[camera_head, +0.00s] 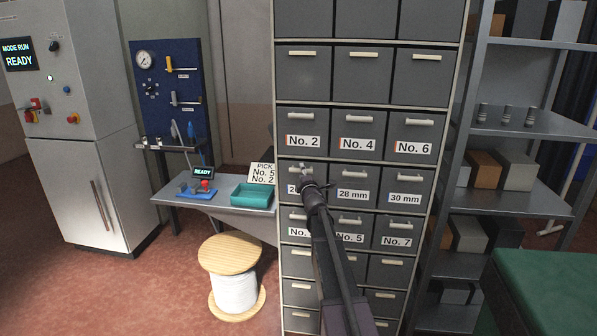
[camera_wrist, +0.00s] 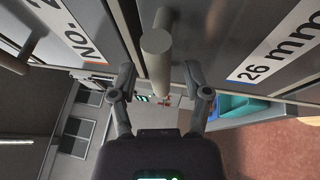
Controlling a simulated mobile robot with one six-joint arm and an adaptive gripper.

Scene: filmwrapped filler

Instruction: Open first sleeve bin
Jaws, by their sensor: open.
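The grey drawer cabinet (camera_head: 466,70) stands in the middle of the head view, its labelled drawers appearing shut. My gripper (camera_head: 304,176) is in front of the left drawer of the row that also has 28 mm (camera_head: 352,196) and 30 mm (camera_head: 405,199). It partly hides that drawer's label, which reads 26 mm (camera_wrist: 276,47) in the wrist view. There, the open fingers (camera_wrist: 158,82) stand on either side of that drawer's bar handle (camera_wrist: 156,55), with visible gaps.
A sign (camera_head: 263,173) reads PICK No. 5 No. 2 beside a teal tray (camera_head: 252,196) on the left bench. A cable spool (camera_head: 232,265) stands on the floor. Metal shelves (camera_head: 520,128) stand right of the cabinet, with a green-topped surface (camera_head: 550,285) in front.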

